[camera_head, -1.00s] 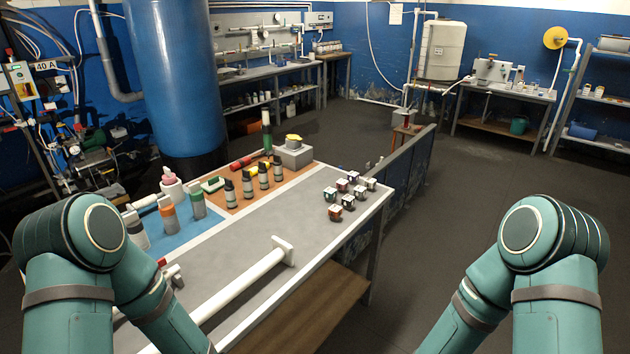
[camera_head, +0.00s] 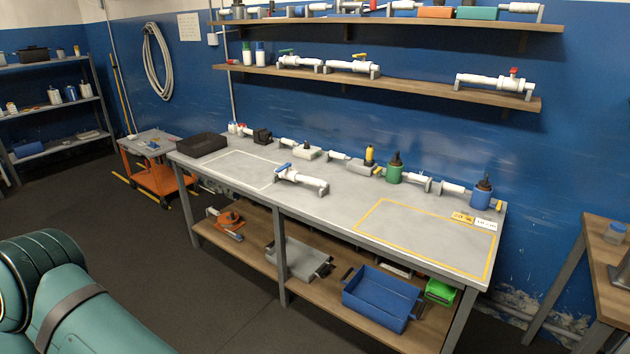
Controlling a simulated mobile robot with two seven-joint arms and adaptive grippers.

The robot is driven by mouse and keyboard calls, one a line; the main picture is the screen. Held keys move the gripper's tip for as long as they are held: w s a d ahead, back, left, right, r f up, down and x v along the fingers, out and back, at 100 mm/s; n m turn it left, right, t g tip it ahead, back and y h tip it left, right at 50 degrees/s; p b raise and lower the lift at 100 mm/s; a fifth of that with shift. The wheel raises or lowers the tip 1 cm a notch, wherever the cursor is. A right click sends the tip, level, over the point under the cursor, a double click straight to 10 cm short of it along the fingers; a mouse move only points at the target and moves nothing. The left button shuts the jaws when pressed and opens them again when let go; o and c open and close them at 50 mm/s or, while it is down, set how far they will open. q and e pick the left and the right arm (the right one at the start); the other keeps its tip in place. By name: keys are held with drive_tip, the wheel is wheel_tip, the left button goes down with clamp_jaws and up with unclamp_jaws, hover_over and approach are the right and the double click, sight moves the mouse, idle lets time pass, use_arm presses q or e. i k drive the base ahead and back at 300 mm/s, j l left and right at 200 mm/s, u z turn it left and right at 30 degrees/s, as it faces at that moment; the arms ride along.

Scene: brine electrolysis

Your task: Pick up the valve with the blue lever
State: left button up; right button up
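A white valve with a blue lever (camera_head: 300,178) lies near the front edge of the grey workbench (camera_head: 340,205), beside the corner of a white-outlined area. Its lever points up and to the left. On the shelf above are valves with a green lever (camera_head: 299,62), a yellow lever (camera_head: 352,66) and a red lever (camera_head: 496,83). Part of my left arm shows at the lower left. Neither gripper is in view.
A black tray (camera_head: 202,145), several fittings and bottles line the bench's back. A yellow-outlined area (camera_head: 400,245) at right is mostly clear. A blue bin (camera_head: 382,298) sits on the lower shelf. Open floor lies in front; an orange cart (camera_head: 158,172) stands left.

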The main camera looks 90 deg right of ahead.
sight(287, 175)
drive_tip(key=l+z, duration=0.1)
drive_tip(key=z, duration=3.25)
drive_tip(key=i+j+z, duration=0.25)
drive_tip(key=z, duration=0.2)
drive_tip(key=i+j+z, duration=0.1)
drive_tip(key=j+z, duration=0.3)
drive_tip(key=j, duration=0.15)
drive_tip(key=i+j+z, duration=0.15)
drive_tip(key=j, duration=0.3)
drive_tip(key=i+j+z, duration=0.2)
drive_tip(key=j, duration=0.3)
drive_tip(key=j+z, duration=0.1)
drive_tip(key=j, duration=0.85)
drive_tip(key=i, duration=0.05)
